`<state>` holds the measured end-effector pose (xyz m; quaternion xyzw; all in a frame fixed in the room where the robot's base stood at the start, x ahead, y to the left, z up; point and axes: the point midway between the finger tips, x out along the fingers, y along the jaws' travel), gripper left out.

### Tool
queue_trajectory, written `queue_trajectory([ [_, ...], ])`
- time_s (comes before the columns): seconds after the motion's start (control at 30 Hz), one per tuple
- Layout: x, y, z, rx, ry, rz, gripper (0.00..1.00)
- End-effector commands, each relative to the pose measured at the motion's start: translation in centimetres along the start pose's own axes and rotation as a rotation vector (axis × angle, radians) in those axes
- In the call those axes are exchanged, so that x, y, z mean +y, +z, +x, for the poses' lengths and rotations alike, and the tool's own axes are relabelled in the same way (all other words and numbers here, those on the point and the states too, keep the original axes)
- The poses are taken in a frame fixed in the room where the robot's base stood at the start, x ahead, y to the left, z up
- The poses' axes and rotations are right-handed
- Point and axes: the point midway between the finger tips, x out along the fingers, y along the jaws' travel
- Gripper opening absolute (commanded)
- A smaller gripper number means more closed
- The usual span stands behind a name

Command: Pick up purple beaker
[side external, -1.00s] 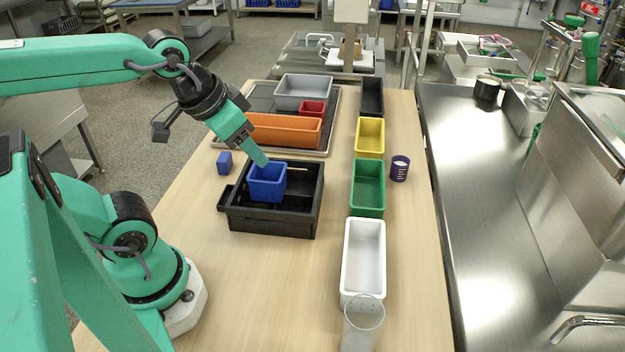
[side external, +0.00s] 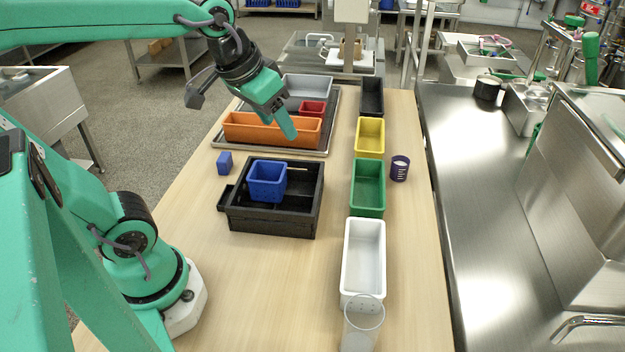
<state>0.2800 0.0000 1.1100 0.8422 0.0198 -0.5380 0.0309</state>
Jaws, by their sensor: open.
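The purple beaker (side external: 399,169) stands upright on the wooden table near its right edge, just right of the green bin. It has white markings on its side. My gripper (side external: 290,132) is in the air to the left of the beaker, above the area between the orange bin and the black crate. It is open, and I see nothing held in it. The beaker is fully visible and apart from my gripper.
A column of black, yellow (side external: 370,137), green (side external: 367,188) and white (side external: 363,262) bins stands between my gripper and the beaker. A black crate (side external: 272,222) holds a blue bin (side external: 267,181). A clear beaker (side external: 362,325) stands at the front. A blue block (side external: 224,163) lies left.

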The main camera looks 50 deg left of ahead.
Motion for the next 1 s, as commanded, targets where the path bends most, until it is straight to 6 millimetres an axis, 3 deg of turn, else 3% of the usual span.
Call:
queue_trajectory([
  [0.47, 0.7, -9.9, 2.8, -0.094, -0.013, -0.114, 0.54],
  [0.77, 1.1, -15.4, 6.6, -0.150, -0.025, -0.187, 0.54],
  [1.0, 1.4, -19.1, 10.6, -0.194, -0.039, -0.244, 0.54],
])
